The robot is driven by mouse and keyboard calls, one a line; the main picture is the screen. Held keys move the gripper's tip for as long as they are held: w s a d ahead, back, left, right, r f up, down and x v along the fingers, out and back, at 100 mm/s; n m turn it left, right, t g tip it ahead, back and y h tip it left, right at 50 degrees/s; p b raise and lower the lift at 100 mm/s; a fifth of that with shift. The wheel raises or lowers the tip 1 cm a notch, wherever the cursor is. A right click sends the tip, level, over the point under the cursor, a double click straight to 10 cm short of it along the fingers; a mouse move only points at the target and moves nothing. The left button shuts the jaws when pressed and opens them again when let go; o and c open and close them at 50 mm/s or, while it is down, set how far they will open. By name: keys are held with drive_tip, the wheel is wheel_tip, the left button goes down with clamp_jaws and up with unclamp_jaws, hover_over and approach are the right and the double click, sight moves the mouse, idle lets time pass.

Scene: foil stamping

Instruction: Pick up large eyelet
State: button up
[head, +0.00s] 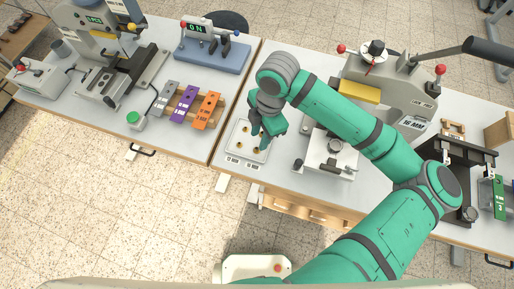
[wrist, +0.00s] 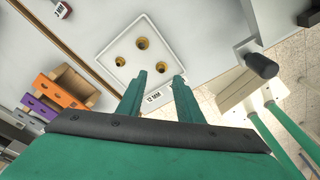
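A pale square tray (head: 264,155) lies on the right-hand table near its left edge and holds several brass eyelets. In the wrist view, three round eyelets show in the tray (wrist: 163,55): a far one (wrist: 142,43), a left one (wrist: 120,61) and a near one (wrist: 144,68). I cannot tell which are large. My gripper (head: 259,137) is over the tray in the head view and hides part of it. In the wrist view my gripper (wrist: 159,76) is open, with nothing between its fingers. Its fingertips appear at the tray's near edge.
Size labels (wrist: 154,98) lie beside the tray. Orange (head: 207,111), purple and grey plates rest on a wooden rack on the left table. A gap separates the tables.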

sight(256, 151)
drive_tip(key=shift+s+a+f, duration=0.15)
drive_tip(key=shift+f, duration=1.15)
drive_tip(key=shift+s+a+f, duration=0.15)
drive_tip(key=shift+f, duration=1.15)
clamp_jaws()
